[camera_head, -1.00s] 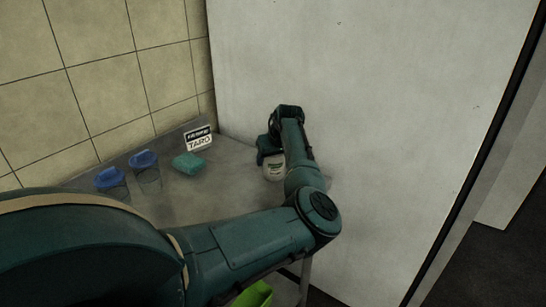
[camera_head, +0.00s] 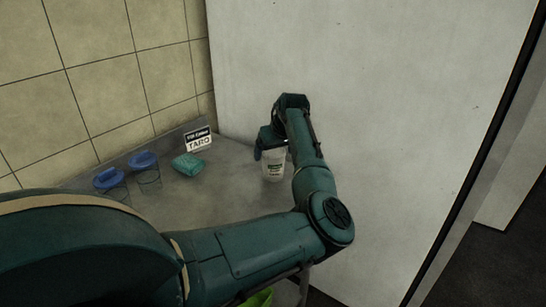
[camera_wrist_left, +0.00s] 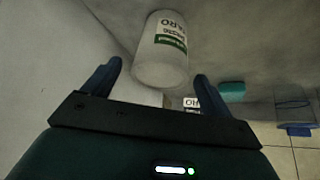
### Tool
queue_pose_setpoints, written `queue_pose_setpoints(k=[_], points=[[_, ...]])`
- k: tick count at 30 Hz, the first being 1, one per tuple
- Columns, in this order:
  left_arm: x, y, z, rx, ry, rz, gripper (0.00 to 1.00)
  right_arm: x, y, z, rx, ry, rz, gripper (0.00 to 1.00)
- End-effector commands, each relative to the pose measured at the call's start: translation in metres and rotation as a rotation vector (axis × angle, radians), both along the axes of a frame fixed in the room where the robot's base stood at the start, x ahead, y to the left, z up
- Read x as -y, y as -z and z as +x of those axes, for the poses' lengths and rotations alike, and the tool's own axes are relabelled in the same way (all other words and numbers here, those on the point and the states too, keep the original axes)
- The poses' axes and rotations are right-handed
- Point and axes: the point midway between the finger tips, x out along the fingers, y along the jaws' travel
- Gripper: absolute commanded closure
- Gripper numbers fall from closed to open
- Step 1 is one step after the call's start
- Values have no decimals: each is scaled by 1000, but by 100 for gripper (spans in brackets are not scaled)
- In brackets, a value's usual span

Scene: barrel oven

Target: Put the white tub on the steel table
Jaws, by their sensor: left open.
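The white tub (camera_head: 273,168) with a green and white label stands upright on the grey steel table (camera_head: 222,188), near the white wall. My left gripper (camera_head: 268,149) is just above and behind the tub's top, and my arm links hide part of it. In the left wrist view the tub (camera_wrist_left: 162,50) shows ahead of the two spread fingers (camera_wrist_left: 157,72), with a gap on the finger sides. The left gripper is open and holds nothing. My right gripper is not in view.
A white wall (camera_head: 370,110) rises close beside the tub. A green object (camera_head: 258,299) shows below the table.

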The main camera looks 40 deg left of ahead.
Motion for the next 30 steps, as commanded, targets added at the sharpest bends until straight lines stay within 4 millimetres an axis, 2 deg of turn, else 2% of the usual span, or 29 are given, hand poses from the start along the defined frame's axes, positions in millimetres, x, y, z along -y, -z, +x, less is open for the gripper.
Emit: queue_pose_setpoints(k=[1, 6, 12, 30], points=[[6, -11, -2, 4, 0, 0, 15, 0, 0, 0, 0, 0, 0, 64], [21, -41, -10, 3, -1, 1, 15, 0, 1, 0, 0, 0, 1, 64], [33, -63, -16, 2, 0, 0, 15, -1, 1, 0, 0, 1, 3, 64], [35, -68, -17, 0, -1, 0, 15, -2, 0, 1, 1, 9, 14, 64]])
